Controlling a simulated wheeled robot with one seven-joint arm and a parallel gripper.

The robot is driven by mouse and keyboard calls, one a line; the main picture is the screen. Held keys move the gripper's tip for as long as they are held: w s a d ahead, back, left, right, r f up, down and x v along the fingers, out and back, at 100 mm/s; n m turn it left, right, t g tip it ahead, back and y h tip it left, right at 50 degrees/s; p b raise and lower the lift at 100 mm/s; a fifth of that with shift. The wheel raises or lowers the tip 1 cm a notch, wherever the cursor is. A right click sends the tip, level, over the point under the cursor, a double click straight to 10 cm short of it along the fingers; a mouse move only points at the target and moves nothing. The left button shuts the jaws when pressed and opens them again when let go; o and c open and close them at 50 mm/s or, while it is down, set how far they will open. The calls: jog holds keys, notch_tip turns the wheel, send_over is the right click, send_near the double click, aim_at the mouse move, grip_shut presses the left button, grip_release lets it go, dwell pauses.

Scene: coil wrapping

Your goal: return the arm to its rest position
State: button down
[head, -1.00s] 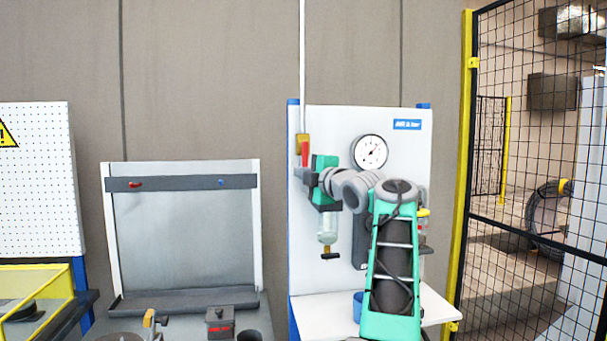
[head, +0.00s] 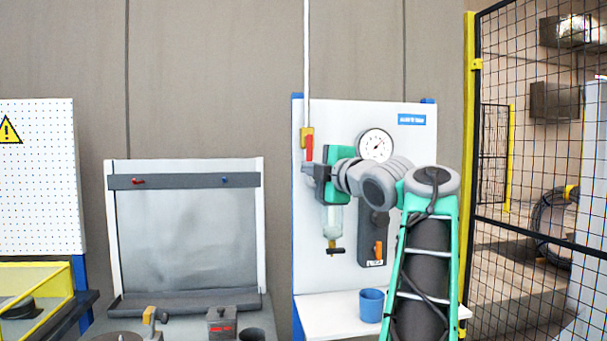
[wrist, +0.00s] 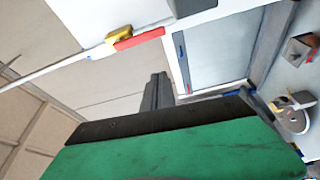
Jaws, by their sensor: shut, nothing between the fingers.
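My arm (head: 424,250), teal-green with grey joints, stands folded in front of the white gauge panel in the head view. Its wrist reaches left to a green hand (head: 341,165). My gripper (head: 306,169) points left there, small and close in the picture to the red valve handle; I cannot tell the gap. In the wrist view my gripper (wrist: 159,82) shows as dark grey fingers beyond the green hand body, together and with nothing between them.
The panel carries a gauge (head: 376,146), a red valve handle (head: 309,149) and a clear bowl (head: 331,222). A blue cup (head: 371,305) stands on the white shelf (head: 325,313) beside my arm. A mesh fence (head: 520,180) is at right. A grey-backed bench (head: 185,240) is at left.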

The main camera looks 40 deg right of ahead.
jog(key=shift+s, duration=0.2)
